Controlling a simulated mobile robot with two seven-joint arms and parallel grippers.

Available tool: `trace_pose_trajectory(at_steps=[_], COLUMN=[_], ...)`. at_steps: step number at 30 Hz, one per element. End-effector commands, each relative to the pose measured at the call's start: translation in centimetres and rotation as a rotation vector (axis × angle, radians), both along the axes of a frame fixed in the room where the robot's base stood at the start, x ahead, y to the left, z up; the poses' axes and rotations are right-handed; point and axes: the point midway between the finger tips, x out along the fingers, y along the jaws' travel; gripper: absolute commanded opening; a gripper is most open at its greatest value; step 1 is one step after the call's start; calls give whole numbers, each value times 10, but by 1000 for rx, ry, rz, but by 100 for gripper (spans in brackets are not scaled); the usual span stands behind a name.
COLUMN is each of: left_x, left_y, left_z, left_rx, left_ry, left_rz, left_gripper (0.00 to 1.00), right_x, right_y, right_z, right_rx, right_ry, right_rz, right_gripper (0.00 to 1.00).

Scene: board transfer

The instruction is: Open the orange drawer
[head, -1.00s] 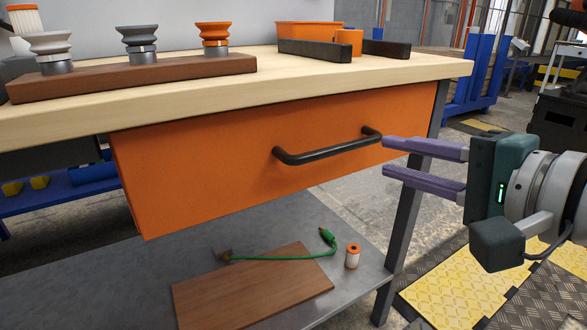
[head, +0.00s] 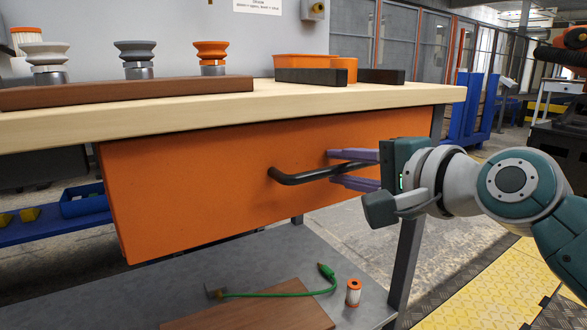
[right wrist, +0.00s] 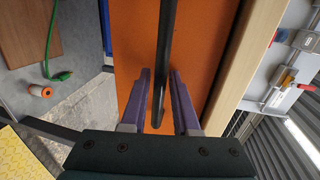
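The orange drawer (head: 190,195) sits under the wooden bench top, and its front fills the middle of the head view. Its black bar handle (head: 298,178) runs across the right half of the front. My right gripper (head: 334,168) comes in from the right, with one purple finger above the bar and one below it. In the right wrist view the handle (right wrist: 165,45) passes between the two fingers (right wrist: 160,76), with gaps beside it, so the gripper is open around the bar. The drawer front (right wrist: 205,35) lies behind the fingers. My left gripper is not in view.
The bench top (head: 215,112) carries a brown board (head: 130,92) with several knobs, an orange bin (head: 300,61) and dark blocks. The lower shelf (head: 275,264) holds a wooden board, a green cable (head: 285,294) and a small orange-and-white cylinder (head: 353,293). A bench leg (head: 405,255) stands below my right gripper.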

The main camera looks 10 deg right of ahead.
Motion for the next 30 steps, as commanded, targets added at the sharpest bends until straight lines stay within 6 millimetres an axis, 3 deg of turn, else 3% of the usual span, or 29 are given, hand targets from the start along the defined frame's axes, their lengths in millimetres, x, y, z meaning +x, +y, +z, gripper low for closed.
trace_pose_trajectory(at_steps=[2, 10, 30], left_x=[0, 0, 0], left_y=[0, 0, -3], left_z=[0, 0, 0], left_rx=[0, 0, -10], left_ry=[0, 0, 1], left_rz=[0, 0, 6], left_gripper=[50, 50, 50], right_x=[0, 0, -1], right_y=[0, 0, 0], right_z=[0, 0, 0], right_rx=[0, 0, 0], right_ry=[0, 0, 1], right_rz=[0, 0, 0], right_gripper=[29, 0, 0])
